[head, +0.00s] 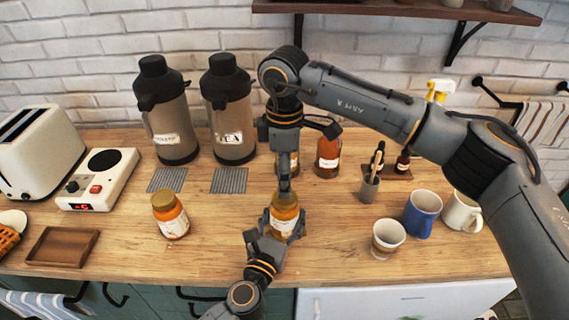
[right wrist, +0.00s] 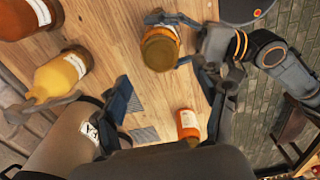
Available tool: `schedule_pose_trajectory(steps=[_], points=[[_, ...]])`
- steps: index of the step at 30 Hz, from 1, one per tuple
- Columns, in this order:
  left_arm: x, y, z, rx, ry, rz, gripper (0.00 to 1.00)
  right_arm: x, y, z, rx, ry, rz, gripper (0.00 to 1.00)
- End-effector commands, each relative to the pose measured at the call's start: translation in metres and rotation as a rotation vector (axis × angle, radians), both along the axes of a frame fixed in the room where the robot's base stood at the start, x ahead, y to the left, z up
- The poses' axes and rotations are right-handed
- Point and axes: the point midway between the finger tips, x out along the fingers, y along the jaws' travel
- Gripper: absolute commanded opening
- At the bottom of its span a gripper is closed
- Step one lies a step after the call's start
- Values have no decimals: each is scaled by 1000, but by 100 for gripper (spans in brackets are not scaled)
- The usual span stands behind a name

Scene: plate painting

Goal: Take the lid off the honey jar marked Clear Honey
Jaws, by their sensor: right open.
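An amber honey jar (head: 284,205) with a pale label and a golden-brown top stands upright near the counter's front edge. Its label is too small to read. My left gripper (head: 277,232) reaches it from the front, with a finger on either side, and looks shut on its body. The jar's round top (right wrist: 160,52) shows in the right wrist view, lid seemingly on. My right gripper (head: 285,180) points down just above the jar; its fingers (right wrist: 168,97) are open and empty.
Two flasks (head: 162,110) (head: 228,110) stand at the back, and amber bottles (head: 328,155) stand behind the right gripper. A small tumbler (head: 387,238), a blue mug (head: 423,214) and a white mug (head: 461,212) are at the right. A wooden tray (head: 62,247) lies front left.

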Motion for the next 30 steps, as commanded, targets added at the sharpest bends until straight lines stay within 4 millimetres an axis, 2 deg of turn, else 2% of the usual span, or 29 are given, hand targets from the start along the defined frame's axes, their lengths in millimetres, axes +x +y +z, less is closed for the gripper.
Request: schedule_pose_trajectory(steps=[3,9,13,21,23,30], points=[[0,0,-1,2,2,1,0,-1,0,-21,-1,3,1,72],[0,0,-2,2,2,0,0,0,0,-46,-1,1,2,72],[0,0,-2,2,2,0,0,0,0,-53,-1,1,2,72],[0,0,-2,2,2,1,0,0,0,-54,0,0,2,72],[0,0,-2,2,2,0,0,0,0,-54,0,0,2,61],[0,0,-2,2,3,0,0,0,0,-54,-1,0,2,15]])
